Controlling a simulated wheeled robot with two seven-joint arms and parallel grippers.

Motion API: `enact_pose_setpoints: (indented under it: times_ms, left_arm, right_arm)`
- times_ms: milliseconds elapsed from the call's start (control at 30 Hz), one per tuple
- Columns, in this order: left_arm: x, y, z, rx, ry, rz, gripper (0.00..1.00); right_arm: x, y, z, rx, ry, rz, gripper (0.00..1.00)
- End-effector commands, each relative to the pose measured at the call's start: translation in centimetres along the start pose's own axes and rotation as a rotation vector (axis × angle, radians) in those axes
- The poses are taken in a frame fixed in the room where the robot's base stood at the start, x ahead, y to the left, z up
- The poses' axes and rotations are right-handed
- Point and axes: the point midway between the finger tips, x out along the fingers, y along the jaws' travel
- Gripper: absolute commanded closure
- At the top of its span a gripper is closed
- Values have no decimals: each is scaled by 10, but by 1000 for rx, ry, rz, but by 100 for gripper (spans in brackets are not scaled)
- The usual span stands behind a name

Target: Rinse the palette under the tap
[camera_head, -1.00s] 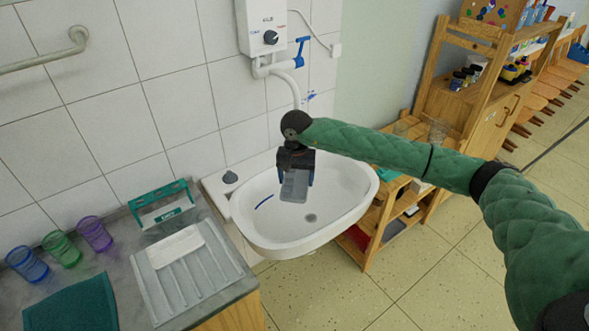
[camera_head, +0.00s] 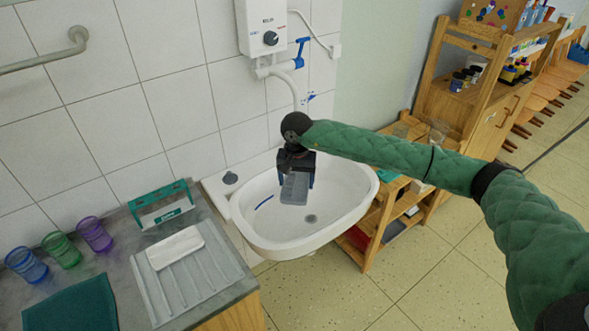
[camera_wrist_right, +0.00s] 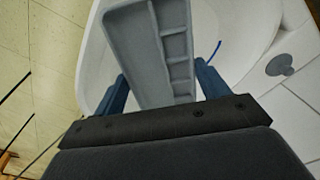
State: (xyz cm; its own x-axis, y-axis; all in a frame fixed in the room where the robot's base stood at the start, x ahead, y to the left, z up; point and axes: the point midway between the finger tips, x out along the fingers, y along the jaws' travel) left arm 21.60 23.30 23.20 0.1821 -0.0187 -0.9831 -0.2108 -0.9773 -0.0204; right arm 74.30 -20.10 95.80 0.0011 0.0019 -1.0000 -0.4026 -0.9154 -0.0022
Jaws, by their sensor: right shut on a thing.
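The grey palette (camera_head: 295,188) with several small wells is held over the white sink basin (camera_head: 335,222). It also shows in the right wrist view (camera_wrist_right: 150,50), between the blue fingers. My right gripper (camera_head: 297,178) is shut on the palette, which hangs down inside the basin's outline, apart from the drain. The white spout pipe (camera_head: 288,80) comes down from the wall heater (camera_head: 262,28) and ends behind my wrist, so its mouth is hidden. A blue tap lever (camera_head: 300,52) sits beside the pipe. I cannot see water running. My left gripper is not in view.
A ribbed draining tray (camera_head: 165,297) with a white block (camera_head: 174,247) lies on the counter at left, near a green rack (camera_head: 163,210) and coloured cups (camera_head: 94,235). A wooden shelf (camera_head: 375,225) stands right of the sink.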

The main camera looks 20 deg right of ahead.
Motion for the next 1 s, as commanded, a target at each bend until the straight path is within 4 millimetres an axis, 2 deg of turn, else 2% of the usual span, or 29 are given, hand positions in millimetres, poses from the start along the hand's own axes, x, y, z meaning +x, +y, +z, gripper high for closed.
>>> enact_pose_setpoints:
  times_ms: [467, 1000]
  left_arm:
    - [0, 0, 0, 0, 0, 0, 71]
    - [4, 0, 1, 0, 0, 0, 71]
  right_arm:
    - [-1, 0, 1, 0, 0, 0, 49]
    - [-27, 7, 33, 0, 1, -1, 49]
